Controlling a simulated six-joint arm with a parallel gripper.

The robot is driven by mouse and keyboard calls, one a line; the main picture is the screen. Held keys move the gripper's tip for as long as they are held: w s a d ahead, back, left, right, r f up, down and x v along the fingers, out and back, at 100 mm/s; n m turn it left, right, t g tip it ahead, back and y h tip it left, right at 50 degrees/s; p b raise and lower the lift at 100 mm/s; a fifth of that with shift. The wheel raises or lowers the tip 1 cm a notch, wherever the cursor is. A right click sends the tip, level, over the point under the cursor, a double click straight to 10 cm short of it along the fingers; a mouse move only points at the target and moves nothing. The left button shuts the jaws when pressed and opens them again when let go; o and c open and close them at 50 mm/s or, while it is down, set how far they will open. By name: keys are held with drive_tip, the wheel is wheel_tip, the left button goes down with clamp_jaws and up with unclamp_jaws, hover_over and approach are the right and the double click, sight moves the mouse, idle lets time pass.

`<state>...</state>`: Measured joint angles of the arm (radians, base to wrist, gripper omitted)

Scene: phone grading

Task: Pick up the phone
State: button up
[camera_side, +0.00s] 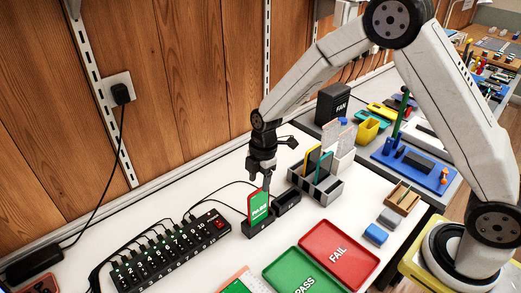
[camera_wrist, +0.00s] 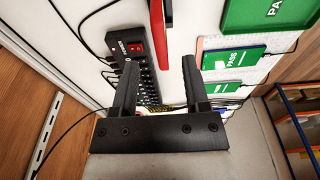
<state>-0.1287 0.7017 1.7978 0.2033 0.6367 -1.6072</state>
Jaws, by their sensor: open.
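A phone (camera_side: 258,207) with a green PASS screen and red edge stands upright in a black dock (camera_side: 259,228) in the side view. My gripper (camera_side: 265,186) is open and points down just above the phone's top edge. In the wrist view the red phone (camera_wrist: 157,28) shows nearly edge-on, ahead of the gap between the fingertips of my gripper (camera_wrist: 160,62). I cannot tell whether the fingers reach past its top edge. The screen is hidden in that view.
A second black dock (camera_side: 287,201) sits close to the right. A grey slotted holder (camera_side: 325,190) stands beyond it. A black power strip (camera_side: 170,250) lies left. Red FAIL (camera_side: 355,270) and green PASS (camera_side: 280,272) trays lie in front. Another green-screened phone (camera_wrist: 232,62) lies flat.

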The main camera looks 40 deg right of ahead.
sight(258, 199)
drive_tip(key=shift+a+f, duration=0.1)
drive_tip(key=shift+f, duration=1.05)
drive_tip(key=shift+f, duration=0.15)
drive_tip(key=shift+a+f, duration=0.15)
drive_tip(key=shift+f, duration=1.1)
drive_tip(key=shift+a+f, duration=0.1)
drive_tip(key=shift+f, duration=1.1)
clamp_jaws()
